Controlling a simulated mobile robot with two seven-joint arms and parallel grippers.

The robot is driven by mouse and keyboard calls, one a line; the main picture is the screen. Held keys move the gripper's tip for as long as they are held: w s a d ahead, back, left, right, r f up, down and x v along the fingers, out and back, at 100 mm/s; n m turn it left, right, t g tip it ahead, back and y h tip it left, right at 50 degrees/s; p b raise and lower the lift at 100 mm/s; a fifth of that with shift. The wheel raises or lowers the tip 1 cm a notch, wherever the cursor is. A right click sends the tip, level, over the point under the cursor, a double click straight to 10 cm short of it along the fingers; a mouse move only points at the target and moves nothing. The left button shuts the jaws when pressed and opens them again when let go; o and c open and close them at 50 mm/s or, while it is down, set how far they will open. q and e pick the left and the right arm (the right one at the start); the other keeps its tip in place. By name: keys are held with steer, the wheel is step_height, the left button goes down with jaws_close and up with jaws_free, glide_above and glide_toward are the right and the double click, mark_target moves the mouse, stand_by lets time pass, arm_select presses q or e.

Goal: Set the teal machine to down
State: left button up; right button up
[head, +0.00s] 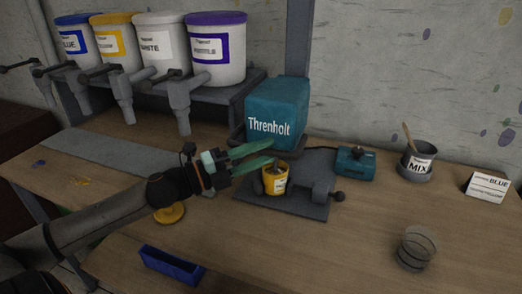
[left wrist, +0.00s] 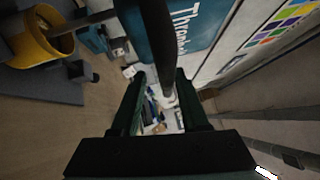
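The teal machine (head: 278,112), marked "Threnholt", stands at the back middle of the table; its side also shows in the left wrist view (left wrist: 200,22). A yellow can (head: 276,180) stands on the grey base plate (head: 285,207) in front of it; the can is at the upper left of the left wrist view (left wrist: 30,42). My left gripper (head: 262,154) is open at the machine's lower left front. In the left wrist view a dark bar (left wrist: 158,45) runs down between its parted fingers (left wrist: 160,88); I cannot tell whether they touch it. My right gripper is not in view.
A small teal box (head: 355,163), MIX pot (head: 416,167), card (head: 487,186) and clear cup (head: 414,248) stand on the right. Several paint buckets (head: 216,50) with taps line the back left. A blue tray (head: 171,264) and yellow disc (head: 169,213) lie near the arm. The front right is clear.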

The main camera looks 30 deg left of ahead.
arm_select(q)
steer(key=shift+o, duration=0.2)
steer(key=shift+r, duration=0.15)
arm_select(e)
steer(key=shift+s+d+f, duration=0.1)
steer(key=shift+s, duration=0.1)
arm_select(q)
steer(key=shift+s+a, duration=0.1)
steer(key=shift+s, duration=0.05)
steer(key=p+v, duration=0.1)
steer(key=v, duration=1.1)
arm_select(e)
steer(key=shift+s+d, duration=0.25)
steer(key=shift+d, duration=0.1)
arm_select(q)
steer(key=shift+s+a, duration=0.1)
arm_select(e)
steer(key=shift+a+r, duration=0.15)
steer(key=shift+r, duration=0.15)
